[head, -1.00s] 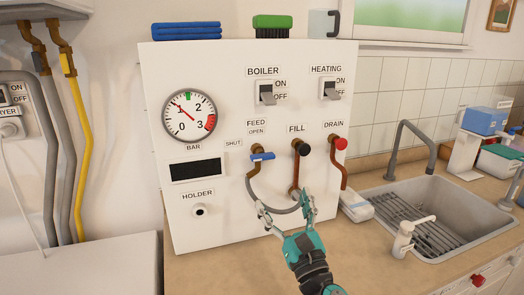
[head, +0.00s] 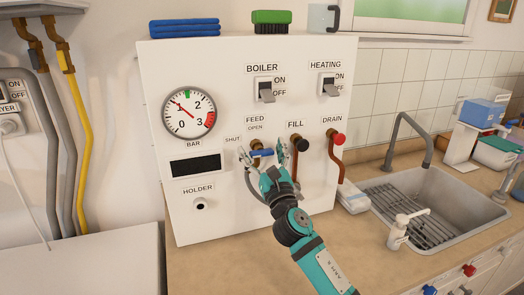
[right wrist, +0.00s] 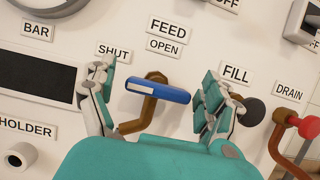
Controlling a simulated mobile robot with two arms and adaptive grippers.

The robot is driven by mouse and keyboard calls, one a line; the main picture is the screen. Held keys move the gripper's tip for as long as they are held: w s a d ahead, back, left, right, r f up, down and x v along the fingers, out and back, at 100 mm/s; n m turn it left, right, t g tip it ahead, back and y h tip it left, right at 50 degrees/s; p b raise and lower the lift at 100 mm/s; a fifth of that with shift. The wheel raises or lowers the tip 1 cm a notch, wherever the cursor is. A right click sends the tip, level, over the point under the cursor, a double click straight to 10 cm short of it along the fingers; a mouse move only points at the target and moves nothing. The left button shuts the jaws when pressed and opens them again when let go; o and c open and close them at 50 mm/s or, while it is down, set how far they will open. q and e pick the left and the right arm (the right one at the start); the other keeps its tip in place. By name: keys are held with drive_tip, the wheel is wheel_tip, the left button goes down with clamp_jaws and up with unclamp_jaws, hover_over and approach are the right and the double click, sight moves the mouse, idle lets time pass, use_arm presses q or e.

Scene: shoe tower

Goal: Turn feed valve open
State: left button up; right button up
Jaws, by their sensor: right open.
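The feed valve's blue handle (head: 261,153) lies about level on its brown stem, below the FEED and OPEN labels and right of the SHUT label. It also shows in the right wrist view (right wrist: 158,90). My right gripper (head: 263,158) is open, with one finger left of the handle and one right of it. The pipe under the valve is partly hidden by the gripper. My left gripper is not in view.
The black fill knob (head: 302,144) is close right of my right gripper, with the red drain knob (head: 338,139) beyond it. The pressure gauge (head: 189,113) and a dark display (head: 195,167) are to the left. The counter (head: 225,265) in front is clear.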

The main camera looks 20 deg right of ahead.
drive_tip(key=c, duration=1.2)
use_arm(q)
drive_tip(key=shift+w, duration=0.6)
use_arm(e)
drive_tip(key=shift+o, duration=0.2)
